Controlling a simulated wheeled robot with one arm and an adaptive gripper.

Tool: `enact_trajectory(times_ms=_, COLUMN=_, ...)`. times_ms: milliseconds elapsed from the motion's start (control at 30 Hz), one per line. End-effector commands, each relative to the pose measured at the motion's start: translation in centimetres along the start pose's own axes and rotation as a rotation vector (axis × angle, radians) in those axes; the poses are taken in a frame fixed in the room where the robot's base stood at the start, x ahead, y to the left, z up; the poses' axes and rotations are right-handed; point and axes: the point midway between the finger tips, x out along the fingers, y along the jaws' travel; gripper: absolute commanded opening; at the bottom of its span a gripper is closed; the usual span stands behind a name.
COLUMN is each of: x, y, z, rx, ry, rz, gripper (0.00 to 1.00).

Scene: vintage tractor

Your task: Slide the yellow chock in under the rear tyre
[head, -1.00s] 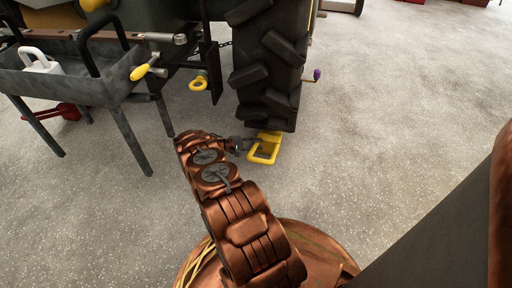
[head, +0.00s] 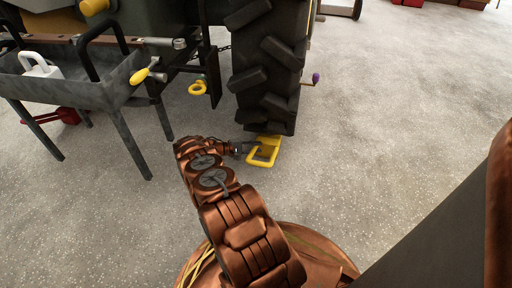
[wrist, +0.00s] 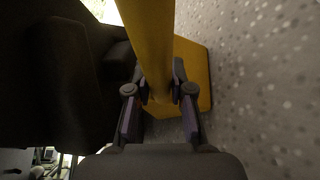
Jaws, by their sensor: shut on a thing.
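The yellow chock (head: 264,151), with a loop handle on its near side, sits on the floor at the foot of the rear tyre (head: 266,75). Its far end meets the bottom of the tyre in the head view; how far under it reaches is hidden. My gripper (head: 245,147) comes in from the left and is shut on the chock's handle. In the wrist view my gripper (wrist: 160,105) has its fingers on either side of the yellow handle bar (wrist: 152,45). The chock's body (wrist: 190,75) lies behind the bar, with the dark tyre (wrist: 70,80) to the left.
A grey metal tray on legs (head: 85,88) stands left of my arm, holding a white-handled item (head: 40,65). A yellow ring (head: 197,88) hangs from the tractor's rear. A purple-tipped lever (head: 315,78) sticks out right of the tyre. Floor to the right is clear.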

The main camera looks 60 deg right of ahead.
Motion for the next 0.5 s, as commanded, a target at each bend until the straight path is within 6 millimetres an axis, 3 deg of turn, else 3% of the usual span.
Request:
enact_trajectory(times_ms=200, x=0.20, y=-0.31, z=-0.09, rx=0.001, ry=0.001, rz=-0.004, gripper=0.00)
enact_trajectory(times_ms=233, x=0.21, y=-0.31, z=-0.09, rx=0.001, ry=0.001, rz=-0.005, gripper=0.22)
enact_trajectory(times_ms=500, x=0.15, y=-0.27, z=-0.07, rx=0.000, ry=0.001, rz=-0.004, gripper=0.51)
